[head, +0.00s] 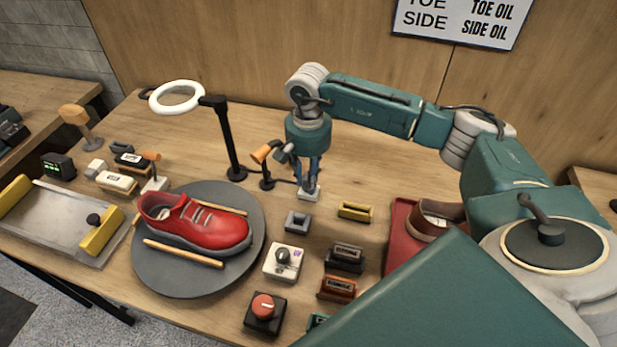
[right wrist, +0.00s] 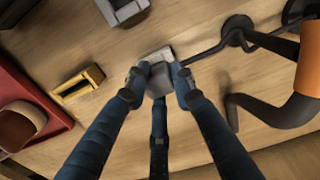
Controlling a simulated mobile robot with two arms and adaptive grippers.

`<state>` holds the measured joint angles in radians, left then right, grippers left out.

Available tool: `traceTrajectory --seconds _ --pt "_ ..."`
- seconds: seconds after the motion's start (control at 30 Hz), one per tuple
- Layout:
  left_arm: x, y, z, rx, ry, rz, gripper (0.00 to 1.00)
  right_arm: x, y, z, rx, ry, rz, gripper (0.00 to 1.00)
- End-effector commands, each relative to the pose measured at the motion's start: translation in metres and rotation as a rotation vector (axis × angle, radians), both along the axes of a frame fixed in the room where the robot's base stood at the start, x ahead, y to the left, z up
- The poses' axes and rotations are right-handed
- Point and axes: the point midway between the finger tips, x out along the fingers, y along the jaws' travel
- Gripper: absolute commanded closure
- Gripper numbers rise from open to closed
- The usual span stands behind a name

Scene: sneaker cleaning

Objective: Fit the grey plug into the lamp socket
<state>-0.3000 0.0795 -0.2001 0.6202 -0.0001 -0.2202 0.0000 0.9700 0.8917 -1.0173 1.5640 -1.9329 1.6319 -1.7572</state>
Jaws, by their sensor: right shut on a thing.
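My right gripper (head: 309,186) points straight down at the back middle of the table. In the right wrist view its fingertips (right wrist: 161,82) are shut on the grey plug (right wrist: 160,77). A paler grey block (right wrist: 163,54), apparently the lamp socket, shows at and just beyond the plug; it also shows under the fingers in the head view (head: 313,195). A dark cable (right wrist: 208,50) runs from beside it toward the lamp. The plug is over or at this block; I cannot tell whether it is seated. The fingers hide much of the contact. My left gripper is out of view.
An orange-headed lamp (head: 261,154) stands close left of the right gripper. A grey slotted block (head: 298,221) and yellow holder (head: 355,211) are nearby. A red shoe (head: 197,226) lies on a round turntable (head: 160,277). A ring light (head: 177,96) rises behind.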

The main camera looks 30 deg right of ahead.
Motion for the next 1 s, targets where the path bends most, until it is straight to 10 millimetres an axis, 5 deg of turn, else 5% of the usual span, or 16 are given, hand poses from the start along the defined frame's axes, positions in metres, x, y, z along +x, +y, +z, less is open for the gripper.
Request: traceTrajectory --seconds 0.23,0.27,0.37,0.73,1.0 --pt "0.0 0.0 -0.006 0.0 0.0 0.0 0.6 0.0 0.0 -0.007 0.0 0.0 0.0 0.99" --pt "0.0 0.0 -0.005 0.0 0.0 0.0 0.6 0.0 0.0 -0.006 0.0 0.0 0.0 0.7" --pt "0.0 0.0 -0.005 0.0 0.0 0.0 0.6 0.0 0.0 -0.006 0.0 0.0 0.0 0.54" --pt "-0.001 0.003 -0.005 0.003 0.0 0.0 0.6 0.001 0.0 0.001 0.0 -0.001 -0.001 0.54" --pt "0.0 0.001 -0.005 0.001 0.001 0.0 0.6 0.002 0.0 0.051 0.0 -0.006 0.0 0.54"
